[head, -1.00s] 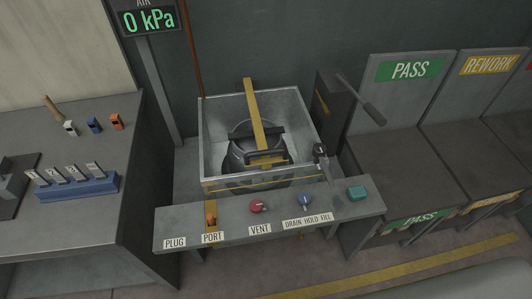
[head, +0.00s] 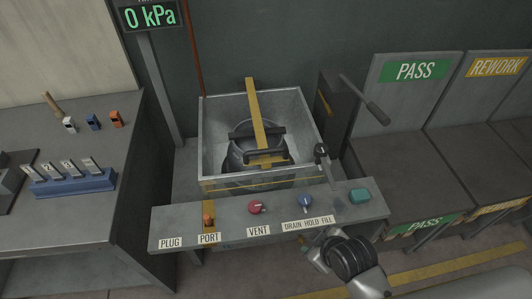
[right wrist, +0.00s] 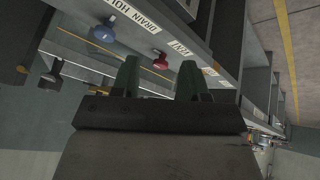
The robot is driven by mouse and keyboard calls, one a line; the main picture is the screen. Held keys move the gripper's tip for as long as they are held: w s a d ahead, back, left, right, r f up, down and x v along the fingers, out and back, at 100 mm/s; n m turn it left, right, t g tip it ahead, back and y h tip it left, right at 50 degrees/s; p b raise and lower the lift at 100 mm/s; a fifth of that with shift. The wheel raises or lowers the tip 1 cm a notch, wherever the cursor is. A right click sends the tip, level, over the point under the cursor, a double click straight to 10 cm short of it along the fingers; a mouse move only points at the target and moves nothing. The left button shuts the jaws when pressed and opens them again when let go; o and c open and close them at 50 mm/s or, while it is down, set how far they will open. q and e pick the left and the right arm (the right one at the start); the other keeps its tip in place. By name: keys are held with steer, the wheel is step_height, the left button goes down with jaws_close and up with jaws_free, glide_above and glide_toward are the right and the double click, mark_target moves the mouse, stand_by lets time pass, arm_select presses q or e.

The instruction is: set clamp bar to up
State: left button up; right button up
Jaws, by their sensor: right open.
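The clamp bar, a long yellow bar (head: 255,105), lies over the open grey tub (head: 212,150) from its back rim toward the front. My left gripper is out of view.
The shelf (head: 180,222) in front of the tub carries a red vent knob (head: 256,207), a blue drain knob (head: 305,204), an orange port plug (head: 208,219) and a teal button (head: 359,196).

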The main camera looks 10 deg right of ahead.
steer(key=w+a+r+n+t+y, duration=0.2)
steer(key=w+n, duration=0.2)
steer(key=w, duration=0.1)
steer(key=w+a+r+n+t+y, duration=0.1)
steer(key=w+a+r+n+t, duration=0.1)
steer(key=w+n+t, duration=0.3)
steer(key=n+t+y, duration=0.1)
steer(key=n+t, duration=0.1)
steer(key=n, duration=0.3)
glide_toward(266, 152)
steer(key=x, duration=1)
steer(key=shift+w+f, duration=0.35)
steer(key=shift+w, duration=0.05)
steer(key=shift+c, duration=0.2)
jaws_close()
